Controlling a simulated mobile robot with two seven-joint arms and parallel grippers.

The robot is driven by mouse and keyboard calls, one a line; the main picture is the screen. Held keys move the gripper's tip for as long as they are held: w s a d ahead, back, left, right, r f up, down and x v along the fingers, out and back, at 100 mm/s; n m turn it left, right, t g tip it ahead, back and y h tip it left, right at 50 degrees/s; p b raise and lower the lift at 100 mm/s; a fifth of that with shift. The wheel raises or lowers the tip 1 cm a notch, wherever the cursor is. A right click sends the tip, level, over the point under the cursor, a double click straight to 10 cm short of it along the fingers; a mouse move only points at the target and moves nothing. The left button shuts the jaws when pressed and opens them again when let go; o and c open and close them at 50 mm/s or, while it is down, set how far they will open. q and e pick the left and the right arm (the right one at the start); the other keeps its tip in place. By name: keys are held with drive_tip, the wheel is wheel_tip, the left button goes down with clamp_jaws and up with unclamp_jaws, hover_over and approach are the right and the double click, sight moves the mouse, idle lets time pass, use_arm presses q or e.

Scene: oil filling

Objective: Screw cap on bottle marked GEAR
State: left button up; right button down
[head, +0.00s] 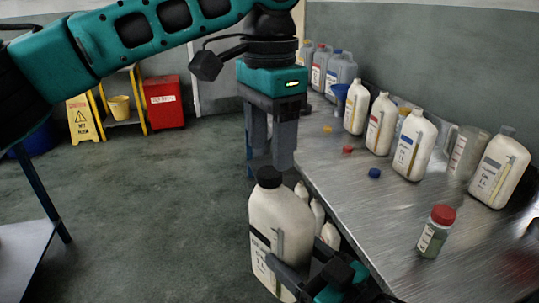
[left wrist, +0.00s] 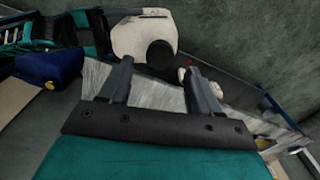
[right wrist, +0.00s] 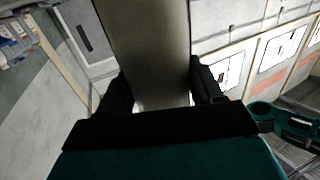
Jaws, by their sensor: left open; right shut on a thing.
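A white bottle (head: 278,225) with a dark band on its label is held nearly upright off the table's left edge; I cannot read its marking. A black cap (head: 269,177) sits on its neck; whether it is screwed tight cannot be told. My right gripper (head: 310,268) is shut on the bottle's lower body, which fills the space between the fingers in the right wrist view (right wrist: 150,50). My left gripper (head: 270,150) is open and empty, pointing down above the cap in the head view. In the left wrist view the cap (left wrist: 160,55) lies beyond the fingertips, not between them.
The metal table (head: 350,205) carries several white bottles (head: 415,145), a jar with a red lid (head: 436,231), a grey jug (head: 467,152), and loose red (head: 347,149), blue (head: 374,173) and yellow caps (head: 327,128). Smaller white bottles (head: 318,215) show behind the held bottle.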

sight(269, 172)
use_arm(q)
drive_tip(key=shift+r, duration=0.2)
drive_tip(key=shift+c, duration=0.3)
wheel_tip(269, 172, up, 4)
drive_tip(key=shift+f+n, duration=0.25)
drive_tip(key=shift+n, duration=0.65)
drive_tip(key=shift+f, duration=0.15)
drive_tip(key=shift+f, duration=3.95)
drive_tip(key=c, duration=1.1)
drive_tip(key=o, duration=1.3)
drive_tip(key=shift+c, duration=0.2)
